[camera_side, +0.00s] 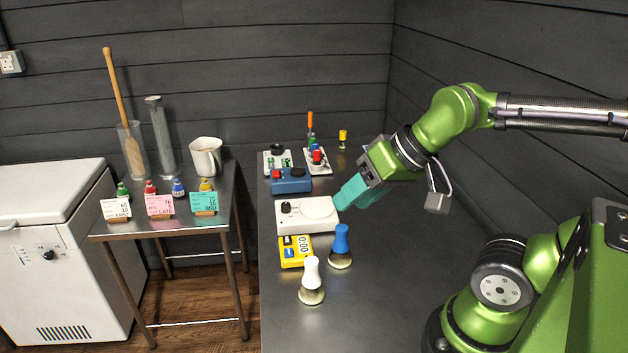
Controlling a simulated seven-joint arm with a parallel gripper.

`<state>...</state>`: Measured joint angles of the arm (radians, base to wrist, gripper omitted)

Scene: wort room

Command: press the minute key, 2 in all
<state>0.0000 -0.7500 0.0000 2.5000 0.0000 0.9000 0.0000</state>
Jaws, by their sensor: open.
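A yellow timer (295,262) lies on the metal bench, with a pale display that seems to read zeros and small dark keys beside it. The keys are too small to tell which one is the minute key. My gripper (346,197), with teal fingers, is open and empty above the bench. In the picture it is above and to the right of the timer, just beside the round plate of a white device, and apart from the timer. Its height over the bench is hard to judge.
The white device (296,216) with a black knob stands directly behind the timer. A blue-topped bottle (341,240) and a white-topped bottle (311,275) stand close to the timer. A blue box (290,187) is farther back. The bench's right front (390,280) is clear.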

